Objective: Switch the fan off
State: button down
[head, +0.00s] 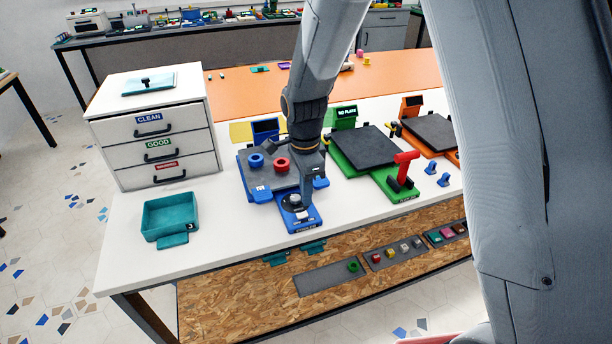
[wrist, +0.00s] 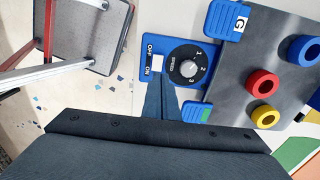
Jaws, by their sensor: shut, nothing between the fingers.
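A blue control panel (head: 299,222) sits at the front of the blue printer on the white table. In the wrist view it carries a white switch (wrist: 157,60) beside the words OFF and ON, and a dark round speed knob (wrist: 188,68) marked 1, 2, 3. I cannot tell which way the switch is set. My gripper (head: 303,200) is shut and empty, pointing down over this panel. In the wrist view its fingertips (wrist: 161,80) lie just below the switch and knob; whether they touch the panel I cannot tell. The fan itself is not clearly seen.
The blue printer's dark plate (wrist: 235,75) holds a blue ring (wrist: 302,50) and red and yellow rings. A white drawer unit (head: 155,130) and a teal tray (head: 172,215) stand left. The green printer (head: 362,155) with a red tool (head: 405,168) stands right.

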aim_at(306, 211)
jog(key=shift+f+p, duration=0.35)
jog(key=shift+f, duration=1.05)
jog(key=shift+d+f, duration=0.1)
jog(key=shift+f, duration=0.15)
jog(key=shift+s, duration=0.1)
jog(key=shift+s+a+r+p, duration=0.1)
jog(key=shift+a+p, duration=0.05)
jog(key=shift+a, duration=0.25)
jog(key=shift+s+a+r+p, duration=0.1)
jog(key=shift+a+p, duration=0.05)
jog(key=shift+a, duration=0.2)
jog(key=shift+w+r, duration=0.1)
notch_tip(306, 211, up, 14)
